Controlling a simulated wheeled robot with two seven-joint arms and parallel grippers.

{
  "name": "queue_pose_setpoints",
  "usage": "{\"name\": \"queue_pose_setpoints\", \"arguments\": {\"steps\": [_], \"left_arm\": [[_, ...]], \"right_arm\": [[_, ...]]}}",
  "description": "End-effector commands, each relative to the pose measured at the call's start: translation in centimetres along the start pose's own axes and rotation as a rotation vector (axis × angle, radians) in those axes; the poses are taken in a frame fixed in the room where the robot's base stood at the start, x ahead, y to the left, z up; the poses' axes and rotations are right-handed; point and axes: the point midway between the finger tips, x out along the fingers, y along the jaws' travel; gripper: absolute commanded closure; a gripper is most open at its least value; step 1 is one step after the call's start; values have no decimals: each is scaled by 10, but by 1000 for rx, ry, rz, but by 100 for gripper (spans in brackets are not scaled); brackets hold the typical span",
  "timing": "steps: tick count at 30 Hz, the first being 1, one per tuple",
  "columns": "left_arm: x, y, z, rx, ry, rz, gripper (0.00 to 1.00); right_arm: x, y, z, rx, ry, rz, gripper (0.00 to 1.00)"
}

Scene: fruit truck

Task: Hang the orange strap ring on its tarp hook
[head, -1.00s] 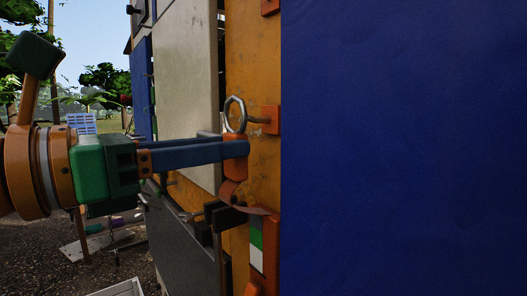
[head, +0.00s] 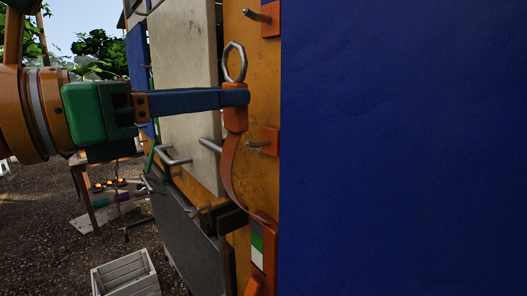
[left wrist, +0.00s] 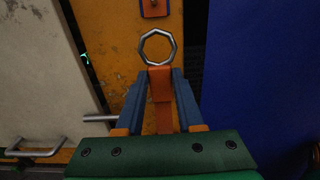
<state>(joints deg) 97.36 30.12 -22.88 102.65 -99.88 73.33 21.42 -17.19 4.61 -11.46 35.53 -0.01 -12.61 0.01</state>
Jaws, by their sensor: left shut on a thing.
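My left gripper (head: 238,97) comes in from the left with its blue fingers shut on the orange end piece (head: 235,120) of the strap. A silver ring (head: 235,63) stands upright above the fingers; it also shows in the left wrist view (left wrist: 158,47). The orange strap (head: 229,165) runs down to a bracket with green and white patches (head: 257,240). A peg hook on an orange plate (head: 262,143) is below the ring. Another peg hook (head: 258,16) is above it, on a plate with orange and blue. The ring is apart from both. My right gripper is not in view.
A blue tarp or panel (head: 400,150) fills the right side. A pale panel (head: 187,90) with a metal handle (head: 208,146) is left of the orange post. A wooden crate (head: 126,276) and a table (head: 88,190) stand on the gravel.

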Motion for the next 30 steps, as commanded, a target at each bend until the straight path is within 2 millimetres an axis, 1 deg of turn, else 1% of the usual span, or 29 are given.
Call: {"name": "queue_pose_setpoints", "arguments": {"steps": [1,16,30], "left_arm": [[0,0,10,0,-1,0,100],[0,0,58,0,-1,1,100],[0,1,56,0,-1,0,100]], "right_arm": [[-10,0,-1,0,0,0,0],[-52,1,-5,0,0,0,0],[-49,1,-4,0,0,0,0]]}}
